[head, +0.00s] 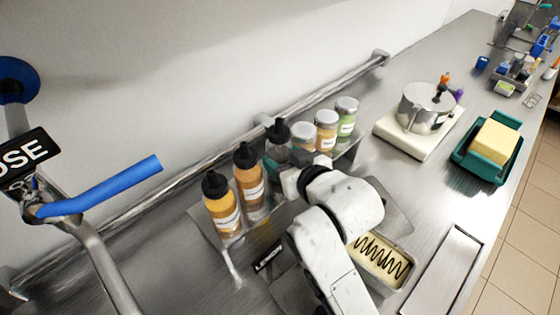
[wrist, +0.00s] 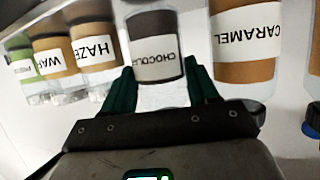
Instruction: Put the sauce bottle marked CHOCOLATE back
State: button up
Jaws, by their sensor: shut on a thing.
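The CHOCOLATE bottle (wrist: 155,45) is dark brown with a white label, upside down in the wrist view. It sits between the two green fingers of my gripper (wrist: 162,85), which is shut on it. In the head view its black cap (head: 278,131) shows above my gripper (head: 272,160); my wrist hides most of its body. The CARAMEL bottle (head: 248,177) stands beside it, to its left in the head view; in the wrist view the CARAMEL bottle (wrist: 243,40) is close to the right finger. I cannot tell whether the held bottle touches the rack (head: 205,222).
A yellow bottle (head: 222,207) stands left of CARAMEL. Topping jars (head: 326,132) stand to the right along the wall rail (head: 210,163). A pan with a drizzled zigzag (head: 383,262) lies below my arm. A pot on a scale (head: 418,110) and a butter dish (head: 487,148) stand farther right.

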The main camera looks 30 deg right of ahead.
jog(key=shift+f, duration=0.25)
jog(key=shift+f, duration=0.2)
jog(key=o, duration=1)
jog(key=shift+r, duration=0.15)
jog(key=p+v, duration=0.3)
jog(key=v, duration=0.9)
